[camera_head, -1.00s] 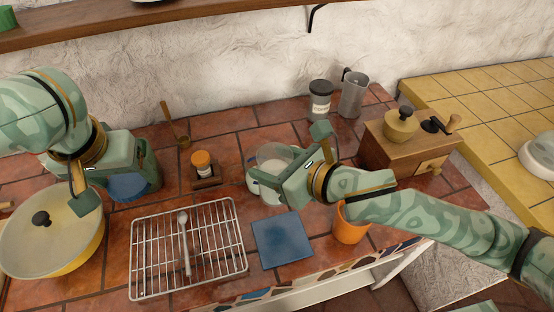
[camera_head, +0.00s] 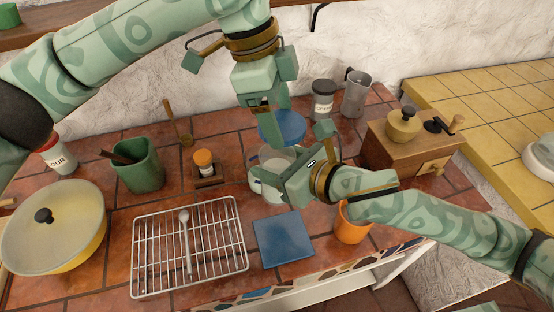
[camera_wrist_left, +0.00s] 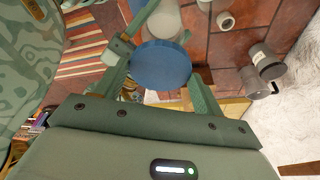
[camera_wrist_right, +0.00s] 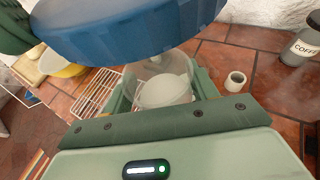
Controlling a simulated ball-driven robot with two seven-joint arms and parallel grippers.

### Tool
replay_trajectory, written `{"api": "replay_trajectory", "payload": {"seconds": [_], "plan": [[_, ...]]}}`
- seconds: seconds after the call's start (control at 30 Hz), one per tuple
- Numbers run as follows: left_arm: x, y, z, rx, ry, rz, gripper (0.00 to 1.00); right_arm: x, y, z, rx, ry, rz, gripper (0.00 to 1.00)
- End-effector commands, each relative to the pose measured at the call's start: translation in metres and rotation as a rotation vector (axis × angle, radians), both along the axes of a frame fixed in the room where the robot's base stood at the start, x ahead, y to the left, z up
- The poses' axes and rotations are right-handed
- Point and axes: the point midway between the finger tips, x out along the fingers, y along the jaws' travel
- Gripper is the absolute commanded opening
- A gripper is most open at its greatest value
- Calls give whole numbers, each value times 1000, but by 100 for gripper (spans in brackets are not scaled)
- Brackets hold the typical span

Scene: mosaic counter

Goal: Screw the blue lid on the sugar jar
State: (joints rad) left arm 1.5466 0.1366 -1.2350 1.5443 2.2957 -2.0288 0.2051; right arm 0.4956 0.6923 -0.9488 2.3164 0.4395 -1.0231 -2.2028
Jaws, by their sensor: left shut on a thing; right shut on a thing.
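The sugar jar (camera_head: 272,158) is clear glass with white contents and an open top; it also shows in the right wrist view (camera_wrist_right: 163,86). My right gripper (camera_head: 280,181) is shut on the jar at the counter. The blue lid (camera_head: 284,127) is round and hangs level above the jar, with a gap between them. My left gripper (camera_head: 279,118) is shut on the lid from above. In the left wrist view the lid (camera_wrist_left: 160,66) sits between the fingers and hides part of the jar. The lid (camera_wrist_right: 130,28) fills the top of the right wrist view.
A coffee jar (camera_head: 322,101) and a grey jug (camera_head: 355,94) stand behind right. A wooden grinder (camera_head: 405,147) and an orange cup (camera_head: 350,223) are at the right. A blue mat (camera_head: 283,237), wire rack (camera_head: 205,282), shaker (camera_head: 203,163) and green crock (camera_head: 138,167) are nearby.

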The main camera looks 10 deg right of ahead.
Motion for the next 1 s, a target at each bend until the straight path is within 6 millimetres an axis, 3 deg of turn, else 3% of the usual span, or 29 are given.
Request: {"api": "replay_trajectory", "payload": {"seconds": [0.1, 0.3, 0.73, 1.0], "plan": [[5, 3, 1, 2, 0, -248, 48, 0, 0, 1, 2, -2, 0, 17], [4, 5, 1, 1, -2, -514, 48, 0, 0, 1, 2, -2, 0, 17], [4, 5, 0, 2, -3, -558, 48, 0, 0, 1, 2, -2, 0, 17], [3, 5, -22, 1, -1, -557, 48, 0, 0, 1, 2, -2, 0, 17]]}}
